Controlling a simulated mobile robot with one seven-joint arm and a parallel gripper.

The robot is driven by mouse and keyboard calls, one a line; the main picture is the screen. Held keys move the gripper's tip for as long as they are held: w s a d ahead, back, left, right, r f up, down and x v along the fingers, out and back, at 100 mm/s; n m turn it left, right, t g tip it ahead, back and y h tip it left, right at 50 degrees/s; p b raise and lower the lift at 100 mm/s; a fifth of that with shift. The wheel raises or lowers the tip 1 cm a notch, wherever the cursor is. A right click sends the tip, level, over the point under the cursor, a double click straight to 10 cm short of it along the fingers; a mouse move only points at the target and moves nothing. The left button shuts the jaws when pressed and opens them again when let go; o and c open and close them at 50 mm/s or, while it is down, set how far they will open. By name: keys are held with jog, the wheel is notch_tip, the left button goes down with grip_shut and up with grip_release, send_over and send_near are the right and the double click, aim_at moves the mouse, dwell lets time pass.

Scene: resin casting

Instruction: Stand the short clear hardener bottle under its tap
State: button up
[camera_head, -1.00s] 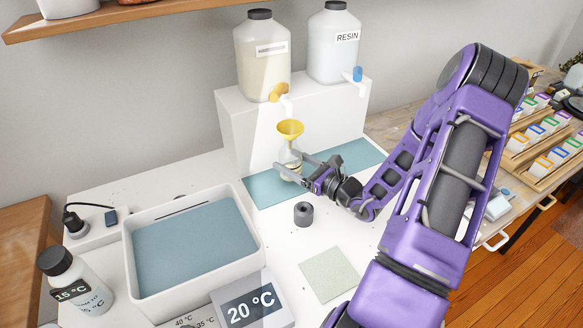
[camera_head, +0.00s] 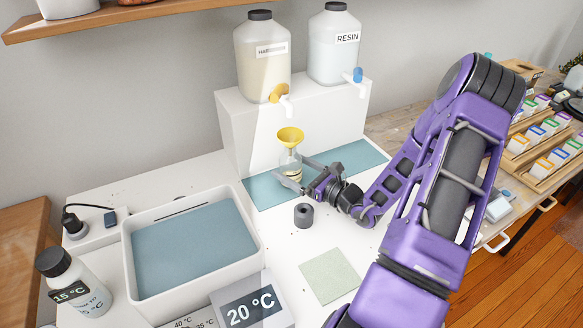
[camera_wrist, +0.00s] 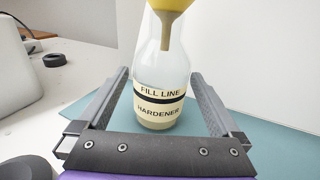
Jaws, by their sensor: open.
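The short clear hardener bottle (camera_head: 290,164) stands upright on the teal mat (camera_head: 262,191) with a yellow funnel (camera_head: 290,136) in its neck. Its label (camera_wrist: 160,103) reads FILL LINE and HARDENER in the wrist view, and a pale layer shows at its bottom. The hardener tank (camera_head: 262,62) stands on the white block, and its yellow tap (camera_head: 280,93) is above the bottle in the head view. My gripper (camera_head: 308,178) is open, with a finger on each side of the bottle in the wrist view (camera_wrist: 158,100) and gaps between.
The resin tank (camera_head: 334,50) with a blue tap stands right of the hardener tank on the white block (camera_head: 235,120). A dark grey ring-shaped piece (camera_head: 304,215) stands in front of my gripper. A white water bath (camera_head: 258,235) is at left.

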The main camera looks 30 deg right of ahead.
jog(key=v, duration=1.1)
jog(key=shift+s+d+p, duration=0.2)
jog(key=shift+s+p, duration=0.1)
